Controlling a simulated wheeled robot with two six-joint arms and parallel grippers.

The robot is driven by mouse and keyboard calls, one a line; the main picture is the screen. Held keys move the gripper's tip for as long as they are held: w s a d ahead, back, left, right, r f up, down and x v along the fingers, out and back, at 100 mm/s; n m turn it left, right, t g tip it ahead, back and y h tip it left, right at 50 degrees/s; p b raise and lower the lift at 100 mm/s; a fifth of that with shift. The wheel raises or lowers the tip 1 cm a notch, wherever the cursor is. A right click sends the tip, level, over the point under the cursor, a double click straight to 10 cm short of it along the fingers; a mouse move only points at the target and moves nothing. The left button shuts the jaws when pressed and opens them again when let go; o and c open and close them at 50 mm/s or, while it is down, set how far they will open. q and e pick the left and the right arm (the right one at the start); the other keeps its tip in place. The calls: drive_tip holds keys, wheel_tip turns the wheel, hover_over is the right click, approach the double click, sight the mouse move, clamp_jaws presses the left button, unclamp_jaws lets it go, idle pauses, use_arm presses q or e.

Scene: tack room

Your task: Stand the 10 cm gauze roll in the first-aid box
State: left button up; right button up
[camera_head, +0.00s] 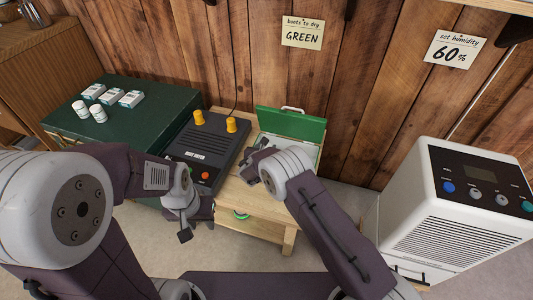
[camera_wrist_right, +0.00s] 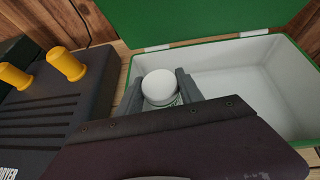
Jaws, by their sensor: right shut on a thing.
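The first-aid box (camera_wrist_right: 237,46) is open, with a white inside and a raised green lid (camera_head: 290,126). My right gripper (camera_head: 258,152) is at the left end of the box. In the right wrist view its fingers (camera_wrist_right: 160,90) are shut on a white gauze roll (camera_wrist_right: 159,83), whose round top faces the camera. The roll is at the left end of the box's inside; its lower part is hidden, so I cannot tell whether it touches the floor. My left gripper (camera_head: 186,226) hangs in front of the boot dryer, away from the box; its jaw opening is unclear.
A dark boot dryer (camera_head: 210,145) with yellow pegs stands left of the box on the wooden table (camera_head: 265,208). A green chest (camera_head: 150,100) holds small cartons (camera_head: 110,96) and white rolls (camera_head: 98,113). A white dehumidifier (camera_head: 450,210) stands at right. The box's right part is empty.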

wheel_tip(320, 180, down, 2)
use_arm(q)
drive_tip(key=shift+f, duration=0.4)
use_arm(e)
drive_tip(key=shift+r, duration=0.1)
drive_tip(key=shift+f+b, duration=0.2)
drive_tip(key=shift+b, duration=0.1)
drive_tip(key=o, duration=1)
use_arm(q)
drive_tip(key=shift+f, duration=0.15)
use_arm(e)
drive_tip(key=shift+o, duration=0.2)
drive_tip(key=shift+r, duration=0.1)
